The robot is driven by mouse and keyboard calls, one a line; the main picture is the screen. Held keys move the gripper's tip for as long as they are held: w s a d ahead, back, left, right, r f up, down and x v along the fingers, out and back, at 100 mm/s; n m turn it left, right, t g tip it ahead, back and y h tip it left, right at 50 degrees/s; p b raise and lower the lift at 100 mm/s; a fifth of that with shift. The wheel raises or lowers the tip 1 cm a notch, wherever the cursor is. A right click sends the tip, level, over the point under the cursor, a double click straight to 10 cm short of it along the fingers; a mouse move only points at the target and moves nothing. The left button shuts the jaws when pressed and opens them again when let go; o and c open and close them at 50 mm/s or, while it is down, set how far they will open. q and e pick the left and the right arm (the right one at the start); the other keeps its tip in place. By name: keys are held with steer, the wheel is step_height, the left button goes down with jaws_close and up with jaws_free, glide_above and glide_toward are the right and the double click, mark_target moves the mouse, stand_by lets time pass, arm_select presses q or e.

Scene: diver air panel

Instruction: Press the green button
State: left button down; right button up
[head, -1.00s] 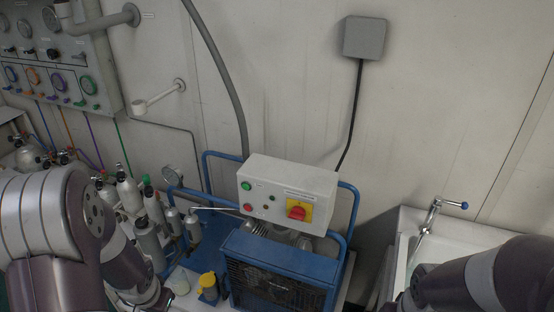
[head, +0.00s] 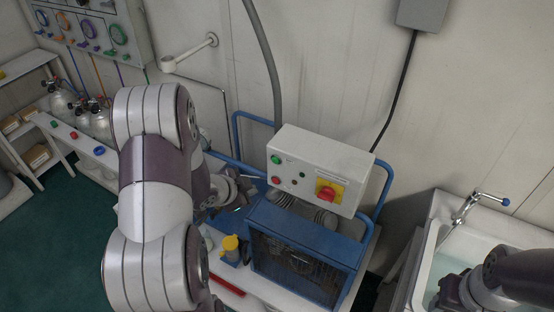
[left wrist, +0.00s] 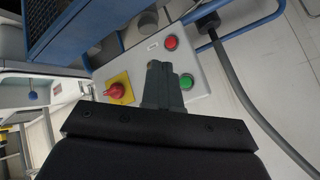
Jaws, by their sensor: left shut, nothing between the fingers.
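The green button (head: 276,159) is on the left part of the front of a white control box (head: 318,162), above a red button (head: 276,180). In the left wrist view the green button (left wrist: 186,81) shows just right of my left gripper (left wrist: 158,72), whose shut fingers cover part of the box face. In the head view my left gripper (head: 248,187) is shut and empty, left of and a little below the buttons. I see no contact with the green button. Of my right arm only a part shows at the lower right; its gripper is not in view.
A red rotary switch (head: 326,194) on a yellow plate is on the box's right side. Below is a blue compressor frame (head: 298,222). A yellow-capped bottle (head: 230,250) stands nearby. A grey hose (head: 268,60) runs behind; a sink (head: 432,240) is at the right.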

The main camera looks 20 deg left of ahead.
mark_target(275, 160)
arm_select(q)
steer(key=shift+w, duration=0.1)
steer(key=w+p, duration=0.1)
steer(key=w, duration=0.7)
steer(key=shift+w+d, duration=0.35)
steer(key=shift+w, duration=0.05)
steer(key=shift+f, duration=0.1)
stand_by(1.6)
steer(key=shift+w+p, duration=0.4)
steer(key=shift+w, duration=0.05)
